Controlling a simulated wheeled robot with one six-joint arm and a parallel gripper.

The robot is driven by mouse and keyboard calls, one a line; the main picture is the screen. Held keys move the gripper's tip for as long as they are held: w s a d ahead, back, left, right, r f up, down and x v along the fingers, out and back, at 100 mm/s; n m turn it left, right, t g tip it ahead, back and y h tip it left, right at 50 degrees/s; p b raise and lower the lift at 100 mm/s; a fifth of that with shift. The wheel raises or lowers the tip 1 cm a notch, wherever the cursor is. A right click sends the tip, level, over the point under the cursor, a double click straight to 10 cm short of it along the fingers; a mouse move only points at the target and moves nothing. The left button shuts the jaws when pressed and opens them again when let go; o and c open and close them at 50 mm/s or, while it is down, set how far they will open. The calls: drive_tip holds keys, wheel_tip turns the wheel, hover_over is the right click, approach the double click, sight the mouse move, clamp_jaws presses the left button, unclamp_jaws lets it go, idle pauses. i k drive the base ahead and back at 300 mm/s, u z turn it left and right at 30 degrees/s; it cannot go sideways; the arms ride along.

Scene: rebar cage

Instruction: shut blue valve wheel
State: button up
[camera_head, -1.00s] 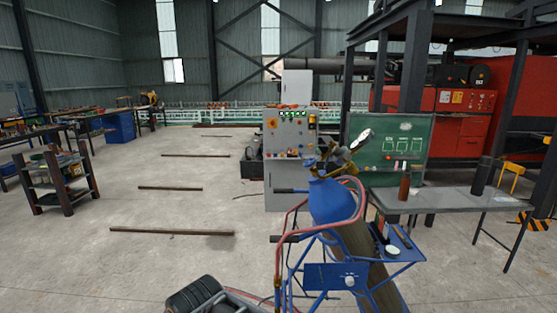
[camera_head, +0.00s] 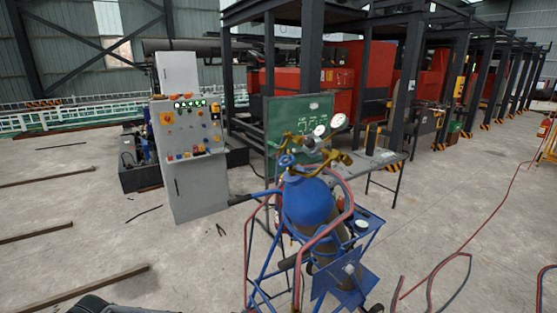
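The blue valve wheel (camera_head: 287,161) appears as a small blue knob at the top of a blue gas cylinder (camera_head: 308,203). Brass fittings and two round gauges (camera_head: 328,126) sit beside it at the cylinder top. The cylinder stands tilted in a blue tube cart (camera_head: 262,278) with red hoses (camera_head: 328,232) looped around it. The wheel is too small to tell whether the valve is open or shut. My gripper is not in view.
A grey control cabinet (camera_head: 195,185) stands behind the cart to the left. A green board (camera_head: 285,112) and a grey table (camera_head: 385,160) are behind it. Hoses (camera_head: 455,262) trail over the floor at right. Steel bars (camera_head: 90,288) lie at left.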

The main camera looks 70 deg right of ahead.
sight(287, 162)
drive_tip(key=z, duration=0.7)
drive_tip(key=i, duration=1)
drive_tip(key=z, duration=1)
